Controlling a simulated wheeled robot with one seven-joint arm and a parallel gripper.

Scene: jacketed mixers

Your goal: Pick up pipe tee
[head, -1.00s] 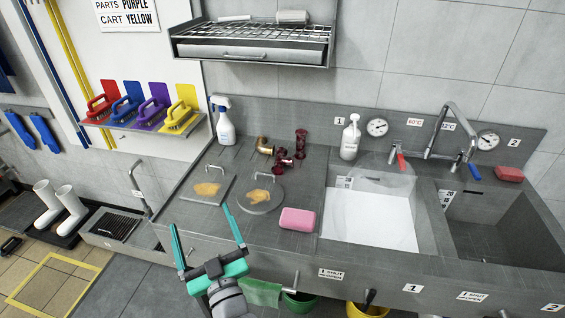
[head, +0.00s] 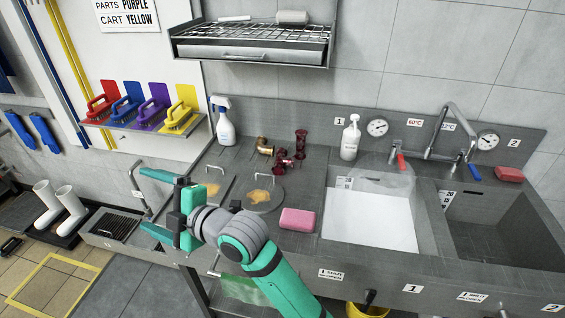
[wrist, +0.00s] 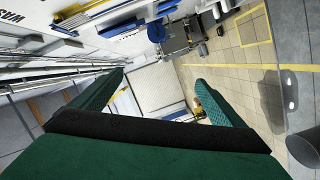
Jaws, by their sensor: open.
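The pipe tee appears to be the dark red fitting (head: 282,161) on the steel counter in the head view. It lies between a brass elbow (head: 264,146) and an upright dark red pipe piece (head: 301,141). My gripper (head: 145,200) is open and empty, pointing left over the counter's left edge, well to the left of the tee and apart from it. In the wrist view the two green fingers of my gripper (wrist: 160,82) are spread with nothing between them. The tee does not show in the wrist view.
Two lids with handles and orange stains, one square (head: 212,189) and one round (head: 262,199), lie in front of the fittings. A pink sponge (head: 297,219), white spray bottle (head: 224,121), soap bottle (head: 351,138) and sink (head: 370,218) are nearby. A wire rack (head: 250,40) hangs above.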

